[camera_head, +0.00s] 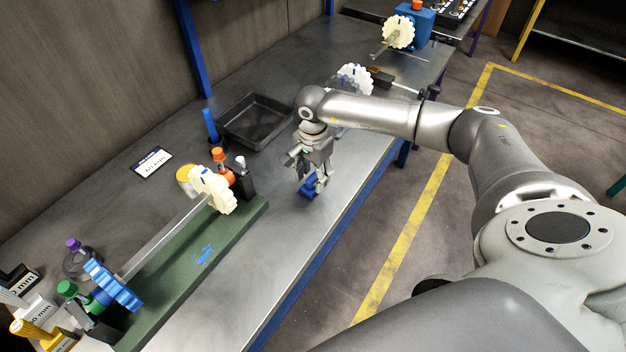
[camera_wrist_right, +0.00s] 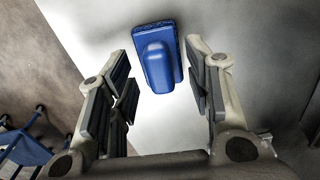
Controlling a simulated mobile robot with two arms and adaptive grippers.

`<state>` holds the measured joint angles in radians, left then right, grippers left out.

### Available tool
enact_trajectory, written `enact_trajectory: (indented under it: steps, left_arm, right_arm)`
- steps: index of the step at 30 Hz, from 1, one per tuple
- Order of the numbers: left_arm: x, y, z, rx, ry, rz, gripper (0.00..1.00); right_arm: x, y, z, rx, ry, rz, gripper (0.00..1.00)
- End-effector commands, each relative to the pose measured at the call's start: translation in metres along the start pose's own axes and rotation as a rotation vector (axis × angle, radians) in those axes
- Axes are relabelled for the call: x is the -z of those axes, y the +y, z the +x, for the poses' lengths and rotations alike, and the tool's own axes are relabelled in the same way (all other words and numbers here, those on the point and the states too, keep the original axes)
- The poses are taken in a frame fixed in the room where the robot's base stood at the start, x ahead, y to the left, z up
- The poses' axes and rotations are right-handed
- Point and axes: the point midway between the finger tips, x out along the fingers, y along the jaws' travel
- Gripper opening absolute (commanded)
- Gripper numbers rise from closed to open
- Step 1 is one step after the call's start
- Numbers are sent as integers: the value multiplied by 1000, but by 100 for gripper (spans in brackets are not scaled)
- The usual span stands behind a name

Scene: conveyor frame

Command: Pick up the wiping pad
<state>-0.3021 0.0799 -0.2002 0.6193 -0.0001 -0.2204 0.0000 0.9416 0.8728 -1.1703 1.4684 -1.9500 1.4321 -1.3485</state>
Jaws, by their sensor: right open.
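The wiping pad (camera_head: 308,188) is a small blue block on the metal table, just below my right gripper in the head view. In the right wrist view the blue pad (camera_wrist_right: 152,62) shows a flat base with a raised rounded handle. My right gripper (camera_head: 314,180) points down over the pad. Its fingers (camera_wrist_right: 160,92) are open, one on each side of the pad's handle and apart from it. Part of the pad is hidden by the fingers in the head view. My left gripper is in neither view.
A black tray (camera_head: 256,122) lies behind the gripper. A green base (camera_head: 190,262) with a shaft, a cream gear (camera_head: 212,190) and a blue gear (camera_head: 112,286) stands to the left. The table's front edge is close to the pad. Bare table surrounds the pad.

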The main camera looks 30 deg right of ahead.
Motion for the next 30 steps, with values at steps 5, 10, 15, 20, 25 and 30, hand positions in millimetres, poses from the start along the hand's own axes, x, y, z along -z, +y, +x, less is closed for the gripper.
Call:
enact_trajectory:
  steps: [5, 10, 15, 20, 25, 30]
  left_arm:
    - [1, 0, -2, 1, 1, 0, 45]
    - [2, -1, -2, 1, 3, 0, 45]
    - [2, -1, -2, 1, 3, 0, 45]
    - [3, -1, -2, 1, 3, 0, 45]
    - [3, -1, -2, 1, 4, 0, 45]
    - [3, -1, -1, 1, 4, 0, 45]
  right_arm:
    - [0, 0, 11, -1, -1, -1, 46]
    - [0, 0, 11, 0, -1, -1, 46]
    - [0, 0, 11, 0, -1, -1, 25]
    - [0, 0, 11, 0, -1, -1, 4]
    - [0, 0, 10, 0, -1, -1, 0]
    - [0, 0, 9, 1, 0, -1, 0]
